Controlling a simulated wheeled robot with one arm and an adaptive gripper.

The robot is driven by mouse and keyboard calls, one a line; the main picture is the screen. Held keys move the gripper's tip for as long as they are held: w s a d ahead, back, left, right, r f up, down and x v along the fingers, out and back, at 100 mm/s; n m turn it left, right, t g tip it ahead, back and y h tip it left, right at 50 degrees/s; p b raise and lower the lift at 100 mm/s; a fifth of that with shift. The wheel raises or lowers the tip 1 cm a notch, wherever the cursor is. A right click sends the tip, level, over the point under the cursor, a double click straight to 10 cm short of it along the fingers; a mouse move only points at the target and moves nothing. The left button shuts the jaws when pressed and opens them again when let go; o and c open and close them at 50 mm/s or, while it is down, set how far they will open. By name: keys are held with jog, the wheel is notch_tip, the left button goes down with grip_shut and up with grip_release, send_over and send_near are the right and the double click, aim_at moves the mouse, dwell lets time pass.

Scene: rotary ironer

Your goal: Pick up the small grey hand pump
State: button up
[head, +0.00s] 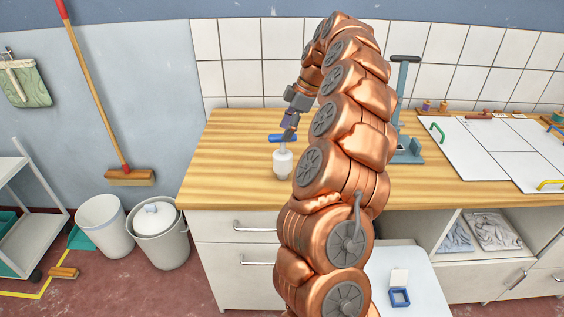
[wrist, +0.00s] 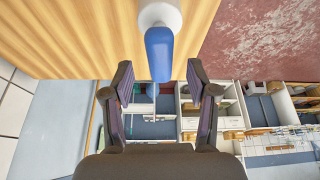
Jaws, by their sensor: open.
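The small hand pump (head: 282,163) stands upright on the wooden counter, with a pale grey-white body and a blue T-shaped handle. In the wrist view its blue handle (wrist: 158,50) points toward me and hides part of the pale body (wrist: 160,14). My gripper (head: 289,132) is close above the handle's right end in the head view. In the wrist view my gripper (wrist: 158,80) is open, its fingers on either side of the handle's near end, with gaps on both sides. Nothing is held. I cannot tell how far the handle reaches between the fingers.
The wooden counter (head: 235,150) is clear left of the pump. A blue-grey stand (head: 405,155) is right of my arm. White panels (head: 475,150) with coloured handles lie farther right. A white tiled wall (head: 250,75) is behind. Two bins (head: 158,235) stand on the floor at left.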

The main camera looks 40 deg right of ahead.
jog(key=shift+p+x, duration=0.75)
jog(key=shift+x, duration=1.2)
jog(key=shift+d, duration=0.1)
jog(key=shift+c, duration=0.2)
grip_shut()
